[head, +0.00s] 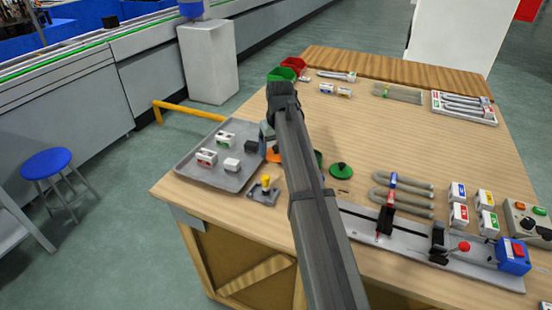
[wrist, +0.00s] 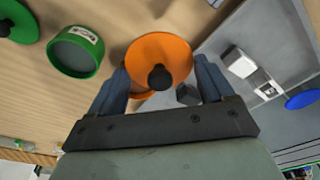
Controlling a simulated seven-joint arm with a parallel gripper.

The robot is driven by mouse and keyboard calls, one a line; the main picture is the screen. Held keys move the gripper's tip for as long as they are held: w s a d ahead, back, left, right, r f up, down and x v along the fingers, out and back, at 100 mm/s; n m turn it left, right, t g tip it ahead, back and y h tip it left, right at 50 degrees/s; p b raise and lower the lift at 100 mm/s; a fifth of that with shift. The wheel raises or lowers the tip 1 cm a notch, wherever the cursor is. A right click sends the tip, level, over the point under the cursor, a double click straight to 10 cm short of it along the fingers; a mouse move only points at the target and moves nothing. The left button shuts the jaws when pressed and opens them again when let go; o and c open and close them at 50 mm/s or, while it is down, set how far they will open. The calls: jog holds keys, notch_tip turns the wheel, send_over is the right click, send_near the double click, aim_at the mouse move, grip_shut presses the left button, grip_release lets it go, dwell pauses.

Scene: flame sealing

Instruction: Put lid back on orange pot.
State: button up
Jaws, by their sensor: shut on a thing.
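The orange lid (wrist: 158,45), a round disc with a black knob, is between the two fingers of my gripper (wrist: 161,65) in the wrist view. The gripper is shut on the lid. Another orange part, perhaps the orange pot (wrist: 142,95), shows just below the lid, mostly hidden by it. I cannot tell whether the lid touches it. In the head view a patch of orange (head: 273,155) shows beside my arm, right of the grey tray; my arm hides most of this spot.
The grey tray (head: 189,163) with small boxes lies left. A green pot (wrist: 77,52) and green lid (wrist: 14,22) are on the other side. A yellow-knobbed fixture (head: 264,190) stands near the front edge. The sealing rig (head: 470,265) is front right. The table middle is clear.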

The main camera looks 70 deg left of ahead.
jog(key=shift+w+a+r, duration=0.15)
jog(key=shift+a+r, duration=0.05)
jog(key=shift+r, duration=0.75)
jog(key=w+a+r, duration=0.2)
jog(key=w+a, duration=0.3)
jog(key=a, duration=0.2)
jog(key=shift+w+d+f, duration=0.1)
jog(key=shift+d+f, duration=0.05)
jog(key=shift+f, duration=1.45)
jog(key=shift+d+f, duration=0.1)
jog(key=shift+f, duration=1.5)
jog(key=shift+f, duration=0.15)
jog(key=o, duration=0.9)
notch_tip(320, 180, up, 7)
